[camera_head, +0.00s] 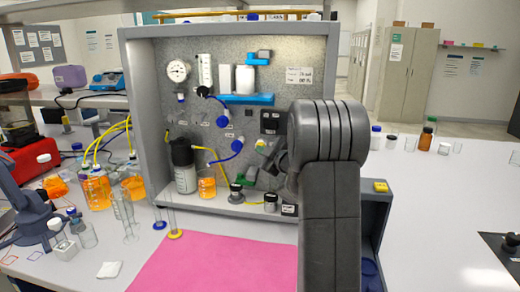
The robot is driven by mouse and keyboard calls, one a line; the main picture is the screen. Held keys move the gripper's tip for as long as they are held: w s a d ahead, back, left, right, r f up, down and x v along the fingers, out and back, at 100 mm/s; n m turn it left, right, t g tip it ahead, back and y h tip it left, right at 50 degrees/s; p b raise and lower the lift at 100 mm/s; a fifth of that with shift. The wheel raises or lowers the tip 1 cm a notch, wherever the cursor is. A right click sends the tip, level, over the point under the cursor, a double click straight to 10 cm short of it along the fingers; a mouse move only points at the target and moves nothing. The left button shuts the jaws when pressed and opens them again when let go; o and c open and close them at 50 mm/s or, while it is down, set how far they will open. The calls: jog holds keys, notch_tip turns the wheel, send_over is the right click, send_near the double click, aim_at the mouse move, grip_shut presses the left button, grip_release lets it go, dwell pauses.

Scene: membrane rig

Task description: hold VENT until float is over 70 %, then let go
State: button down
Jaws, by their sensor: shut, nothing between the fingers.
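The rig is a grey open-fronted cabinet (143,100) with a speckled back panel. A clear vertical tube meter (205,71), perhaps the one with the float, is mounted at the upper left of the panel; its float level is too small to read. A small black control box (270,121) sits right of the middle. I cannot read which control is VENT. My gripper (272,160) is shut and empty at the panel's lower right, partly hidden by my own arm. I cannot tell whether it touches a control.
A round gauge (178,71) is left of the meter. A black-capped bottle (184,168) and a beaker with orange liquid (207,183) stand on the rig floor. A pink mat (215,266) lies clear in front. Thin cylinders (172,215) stand at its left.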

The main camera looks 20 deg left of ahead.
jog(key=shift+s+d+b, duration=0.2)
jog(key=shift+s+b, duration=0.25)
jog(key=shift+s, duration=0.4)
jog(key=s+b, duration=0.1)
jog(key=s, duration=0.1)
jog(key=s+d+b, duration=0.1)
jog(key=s, duration=0.2)
jog(key=shift+d, duration=0.1)
jog(key=shift+w, duration=0.2)
jog(key=shift+s+d+b, duration=0.2)
jog(key=shift+s+d, duration=0.05)
jog(key=shift+s, duration=0.75)
jog(key=shift+s+d+b, duration=0.2)
jog(key=shift+s, duration=0.8)
